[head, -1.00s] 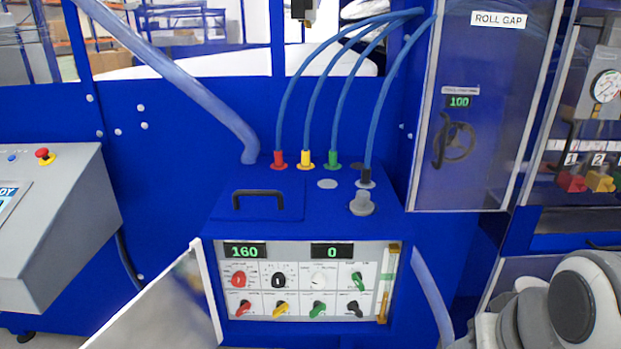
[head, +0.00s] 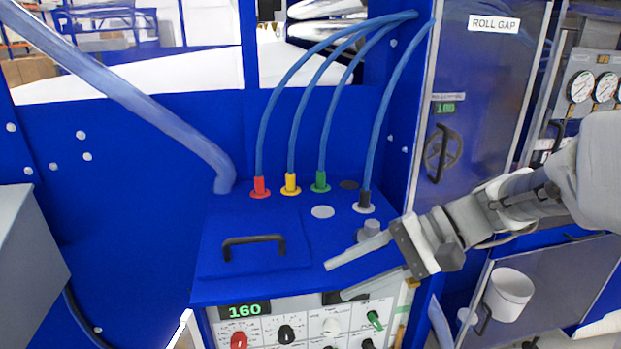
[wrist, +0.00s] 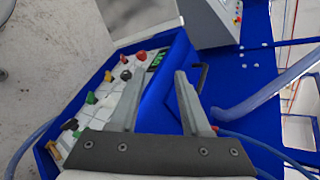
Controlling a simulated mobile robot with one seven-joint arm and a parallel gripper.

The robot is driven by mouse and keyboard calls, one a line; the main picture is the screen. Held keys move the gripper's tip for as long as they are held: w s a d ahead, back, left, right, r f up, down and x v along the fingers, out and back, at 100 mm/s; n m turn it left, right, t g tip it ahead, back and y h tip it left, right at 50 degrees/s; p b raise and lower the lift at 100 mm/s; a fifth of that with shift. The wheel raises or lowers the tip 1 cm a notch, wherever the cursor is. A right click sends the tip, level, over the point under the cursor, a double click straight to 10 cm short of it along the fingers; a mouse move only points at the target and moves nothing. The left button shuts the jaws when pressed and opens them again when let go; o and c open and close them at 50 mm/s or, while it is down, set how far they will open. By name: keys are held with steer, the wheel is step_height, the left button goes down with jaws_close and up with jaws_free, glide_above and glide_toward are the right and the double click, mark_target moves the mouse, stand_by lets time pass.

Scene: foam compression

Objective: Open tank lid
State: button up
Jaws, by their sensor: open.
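The tank lid (head: 221,262) is a blue square panel on top of the blue tank (head: 320,258), lying flat and closed. Its black bar handle (head: 253,241) stands across it, and its end also shows in the wrist view (wrist: 203,78). My gripper (head: 335,280) is open and empty. In the head view it reaches in from the right over the front right part of the tank top, apart from the handle. In the wrist view my gripper (wrist: 155,78) has its two fingers spread, with the handle beyond the right fingertip.
Red (head: 260,188), yellow (head: 290,185), green (head: 320,182) and black (head: 364,203) hose fittings stand behind and right of the lid. A grey knob (head: 371,230) is close behind my gripper. The control panel (head: 300,325) is below the tank's front edge.

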mark_target(264, 239)
steer(key=w+y, duration=0.1)
steer(key=w, duration=0.1)
steer(key=w+r+m+t+y, duration=0.1)
steer(key=w, duration=0.2)
steer(key=w+m+y, duration=0.1)
steer(key=w+y, duration=0.1)
steer(key=w, duration=0.1)
steer(key=shift+w+d+r+t, duration=0.1)
steer(key=shift+d+r+t, duration=0.2)
steer(key=shift+d, duration=0.1)
steer(key=shift+w+a+p, duration=0.1)
steer(key=shift+a+p, duration=0.15)
steer(key=shift+p, duration=0.05)
steer(key=p+x, duration=0.1)
steer(key=x, duration=1.6)
steer(key=shift+p, duration=0.4)
jaws_close()
